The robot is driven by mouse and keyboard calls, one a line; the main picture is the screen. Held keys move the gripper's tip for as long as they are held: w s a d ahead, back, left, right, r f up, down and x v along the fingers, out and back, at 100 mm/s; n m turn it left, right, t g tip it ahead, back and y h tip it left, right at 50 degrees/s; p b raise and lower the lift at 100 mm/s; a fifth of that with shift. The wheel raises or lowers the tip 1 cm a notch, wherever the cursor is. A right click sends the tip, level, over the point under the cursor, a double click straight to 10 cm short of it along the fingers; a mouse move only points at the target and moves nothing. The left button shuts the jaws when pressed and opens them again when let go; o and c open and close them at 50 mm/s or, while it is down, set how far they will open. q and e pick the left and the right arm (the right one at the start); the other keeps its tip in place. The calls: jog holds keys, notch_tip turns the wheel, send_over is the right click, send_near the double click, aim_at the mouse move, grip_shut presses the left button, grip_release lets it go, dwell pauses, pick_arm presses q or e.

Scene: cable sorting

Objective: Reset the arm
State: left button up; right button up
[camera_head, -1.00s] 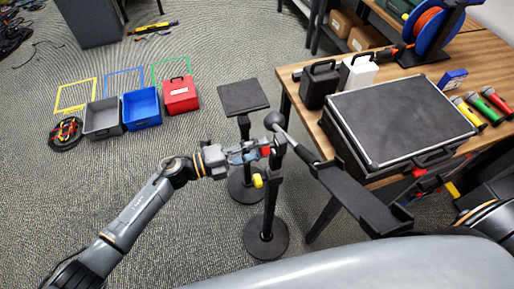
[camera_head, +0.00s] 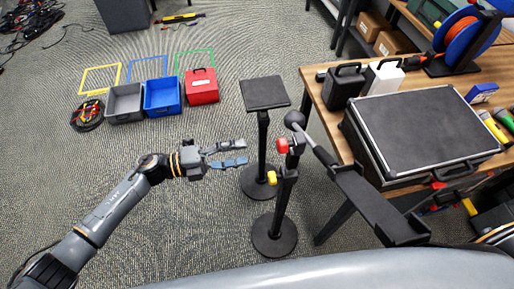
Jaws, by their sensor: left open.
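My left arm (camera_head: 110,212) comes in from the left over the carpet. My left gripper (camera_head: 243,153) is open and empty, its two fingers pointing right. It is apart from the black stand (camera_head: 283,205) with the red and yellow knobs, a short way to its right. A second stand with a square black top (camera_head: 265,94) stands just behind the gripper's tips.
Grey (camera_head: 125,103), blue (camera_head: 162,96) and red (camera_head: 202,86) boxes and a cable coil (camera_head: 87,115) lie on the floor.

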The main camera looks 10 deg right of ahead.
pick_arm(q)
jog(key=shift+a, duration=1)
jog(key=w+a+f+n+t+y, duration=0.3)
jog(key=a+f+n+t, duration=0.15)
jog(key=f+n, duration=0.35)
jog(key=w+a+f+n+t+y, duration=0.3)
jog(key=w+a+f+n+t, duration=0.1)
jog(key=f+n+t, duration=0.25)
jog(key=s+a+f+n+y, duration=0.4)
jog(key=f, duration=0.4)
jog(key=s+a+f+n+y, duration=0.3)
jog(key=a+f+n, duration=0.15)
jog(key=f, duration=0.35)
jog(key=s+a+f+n+g+y, duration=0.2)
jog(key=s+a+f+n, duration=0.1)
jog(key=s+f, duration=0.35)
jog(key=s+a+f+n+g+y, duration=0.25)
jog(key=s+f, duration=0.25)
jog(key=s, duration=0.3)
jog(key=s+f+n+g, duration=0.2)
jog(key=s+f+g, duration=0.1)
jog(key=s, duration=0.8)
jog(key=s+a+f+n+g, duration=0.1)
jog(key=s+f+n+g, duration=0.1)
jog(key=s, duration=0.9)
notch_tip(320, 180, down, 2)
jog(key=shift+s+f+g, duration=0.1)
jog(key=shift+s+g, duration=0.3)
jog(key=shift+g, duration=0.15)
